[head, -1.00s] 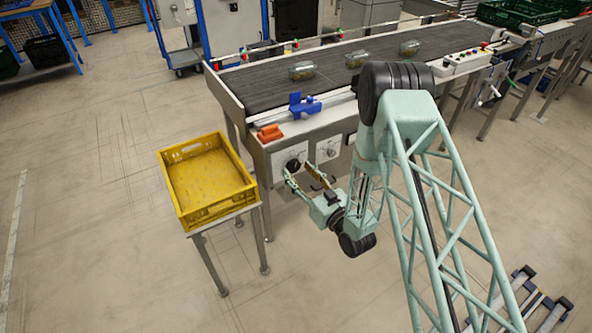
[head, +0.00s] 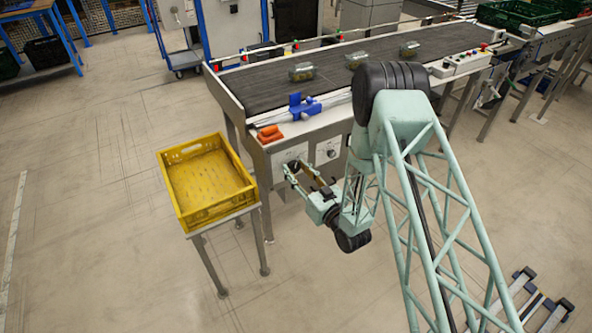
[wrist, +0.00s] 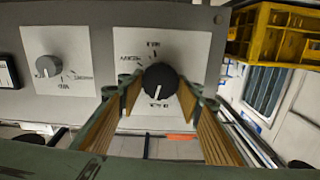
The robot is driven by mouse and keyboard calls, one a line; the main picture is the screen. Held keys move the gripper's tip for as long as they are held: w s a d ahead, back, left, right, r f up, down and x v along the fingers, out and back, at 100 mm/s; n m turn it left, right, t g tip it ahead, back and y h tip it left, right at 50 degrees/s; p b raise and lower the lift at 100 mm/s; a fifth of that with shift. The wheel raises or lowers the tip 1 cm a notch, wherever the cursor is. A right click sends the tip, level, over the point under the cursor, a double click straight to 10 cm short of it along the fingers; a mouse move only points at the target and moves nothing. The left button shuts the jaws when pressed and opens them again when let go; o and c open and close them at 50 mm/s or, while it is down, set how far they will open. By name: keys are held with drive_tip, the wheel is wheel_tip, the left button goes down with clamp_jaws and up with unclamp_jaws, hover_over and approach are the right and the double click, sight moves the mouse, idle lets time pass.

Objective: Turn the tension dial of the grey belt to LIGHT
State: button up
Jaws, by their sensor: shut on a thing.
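A black round dial (wrist: 160,80) with a white pointer line sits on a white plate (wrist: 190,45) on the conveyor's front panel. In the wrist view its pointer points down, towards the lower label. The labels around it are too blurred to read for certain. My gripper (head: 298,166) is at this dial, with its wood-coloured finger pads one on each side of the knob, shut on it. In the head view the fingers partly hide the dial. The dark grey belt (head: 255,90) runs along the conveyor top above it.
A second, grey dial (wrist: 48,66) sits on a neighbouring plate. A yellow crate (head: 165,158) stands on a small stand left of my gripper. A blue fixture (head: 303,106) and orange piece (head: 269,134) lie at the belt's near edge. Several clear packs (head: 302,72) rest on the belt.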

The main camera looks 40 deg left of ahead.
drive_tip(key=shift+m, duration=0.4)
drive_tip(key=m+b, duration=0.1)
drive_tip(key=m, duration=0.2)
drive_tip(key=shift+f+m, duration=0.1)
drive_tip(key=shift+m, duration=0.2)
drive_tip(key=shift+w+m+b, duration=0.1)
drive_tip(key=shift+m+b, duration=0.45)
drive_tip(key=shift+m, duration=1.75)
drive_tip(key=o, duration=0.8)
drive_tip(key=shift+o, duration=0.2)
drive_tip(key=shift+d, duration=0.1)
drive_tip(key=v, duration=1.2)
